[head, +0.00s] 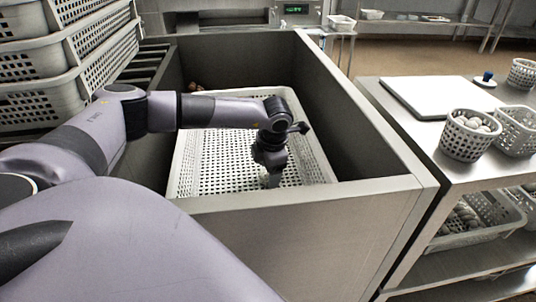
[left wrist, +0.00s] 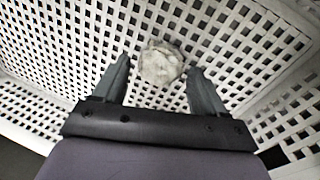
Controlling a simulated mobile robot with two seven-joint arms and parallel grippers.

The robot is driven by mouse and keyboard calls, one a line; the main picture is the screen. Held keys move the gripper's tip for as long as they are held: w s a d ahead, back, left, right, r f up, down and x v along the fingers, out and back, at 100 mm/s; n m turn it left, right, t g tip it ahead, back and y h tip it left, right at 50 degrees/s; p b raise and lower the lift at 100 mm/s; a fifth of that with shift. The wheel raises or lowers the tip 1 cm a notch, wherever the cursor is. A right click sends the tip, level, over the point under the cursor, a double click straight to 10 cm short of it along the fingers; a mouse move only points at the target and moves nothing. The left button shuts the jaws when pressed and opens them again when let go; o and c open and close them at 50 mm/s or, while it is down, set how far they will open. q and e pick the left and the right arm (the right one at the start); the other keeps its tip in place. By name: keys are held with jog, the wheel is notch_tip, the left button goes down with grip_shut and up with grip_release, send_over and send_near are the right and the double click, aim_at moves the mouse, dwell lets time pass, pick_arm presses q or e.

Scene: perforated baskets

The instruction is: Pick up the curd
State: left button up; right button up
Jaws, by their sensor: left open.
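The curd (left wrist: 161,64) is a whitish, rounded, lumpy piece. In the left wrist view it lies against the white perforated basket (left wrist: 62,98), just beyond and between my fingertips. A small pale bit of the curd (head: 266,181) shows there, mostly hidden by the gripper. My right gripper is in neither view.
The basket sits inside a deep metal sink (head: 330,75) with high walls close to my left arm. Stacked baskets (head: 40,65) stand at the left. A metal table at the right holds a white board (head: 430,97) and a basket of pale round pieces (head: 469,135).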

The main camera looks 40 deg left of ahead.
pick_arm(q)
jog(key=shift+a+f, duration=0.1)
jog(key=shift+f, duration=0.55)
jog(key=shift+w+f, duration=0.1)
jog(key=shift+f, duration=0.05)
jog(key=c, duration=0.9)
jog(key=shift+o, duration=0.2)
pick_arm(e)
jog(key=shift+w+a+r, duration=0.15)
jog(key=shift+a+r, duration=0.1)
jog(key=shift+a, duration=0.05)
pick_arm(q)
jog(key=shift+r, duration=0.2)
